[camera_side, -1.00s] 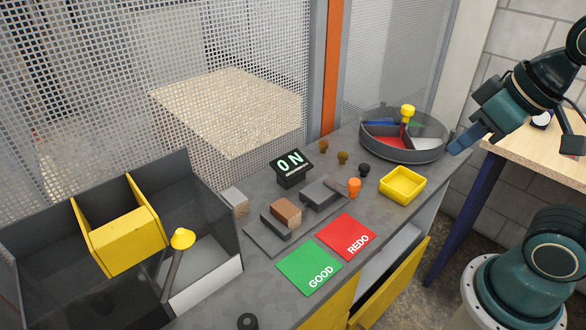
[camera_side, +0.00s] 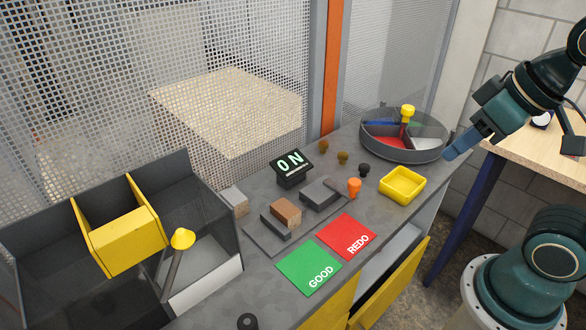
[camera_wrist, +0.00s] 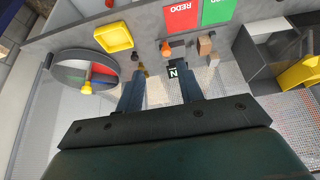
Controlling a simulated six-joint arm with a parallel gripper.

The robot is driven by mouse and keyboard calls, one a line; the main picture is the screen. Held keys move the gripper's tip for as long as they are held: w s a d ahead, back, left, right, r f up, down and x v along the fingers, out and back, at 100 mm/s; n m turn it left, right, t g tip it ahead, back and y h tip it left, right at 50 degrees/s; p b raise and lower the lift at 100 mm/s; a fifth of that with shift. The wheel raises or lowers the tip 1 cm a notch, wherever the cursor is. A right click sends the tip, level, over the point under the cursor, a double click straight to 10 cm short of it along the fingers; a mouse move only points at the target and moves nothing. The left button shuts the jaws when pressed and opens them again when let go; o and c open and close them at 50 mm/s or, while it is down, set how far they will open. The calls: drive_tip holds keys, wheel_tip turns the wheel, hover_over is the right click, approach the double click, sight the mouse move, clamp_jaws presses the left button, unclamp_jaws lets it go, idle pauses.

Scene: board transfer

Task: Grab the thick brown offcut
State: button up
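The brown offcut (camera_side: 286,211) is a small thick block resting on a dark fixture (camera_side: 255,240) on the grey bench, near the middle of the side view. In the wrist view a brown block (camera_wrist: 205,46) appears to be the same offcut, beyond and right of my fingers. My gripper (camera_side: 462,143) is far to its right, raised near the bench's right end and beyond the turntable. In the wrist view my gripper (camera_wrist: 160,75) has its two blue fingers apart with nothing held between them.
A grey block (camera_side: 235,201), an ON sign (camera_side: 290,168), an orange knob (camera_side: 354,187) and dark blocks surround the offcut. Green (camera_side: 310,267) and red (camera_side: 347,236) pads lie in front. A yellow tray (camera_side: 402,185) and divided turntable (camera_side: 403,151) stand right; dark bins (camera_side: 190,180) stand left.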

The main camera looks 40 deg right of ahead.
drive_tip(key=o, duration=0.9)
drive_tip(key=shift+c, duration=0.2)
drive_tip(key=shift+w, duration=0.1)
drive_tip(key=n+g+y, duration=0.1)
drive_tip(key=n+g, duration=0.5)
drive_tip(key=n, duration=1.2)
hover_over(286, 208)
drive_tip(key=d, duration=0.2)
wheel_tip(286, 208, down, 10)
drive_tip(key=shift+a, duration=0.25)
drive_tip(key=shift+a+f, duration=0.15)
drive_tip(key=shift+f, duration=1.25)
drive_tip(key=shift+a+f, duration=0.2)
drive_tip(key=shift+f, duration=1.25)
drive_tip(key=shift+a+f, duration=0.15)
drive_tip(key=shift+f, duration=1.25)
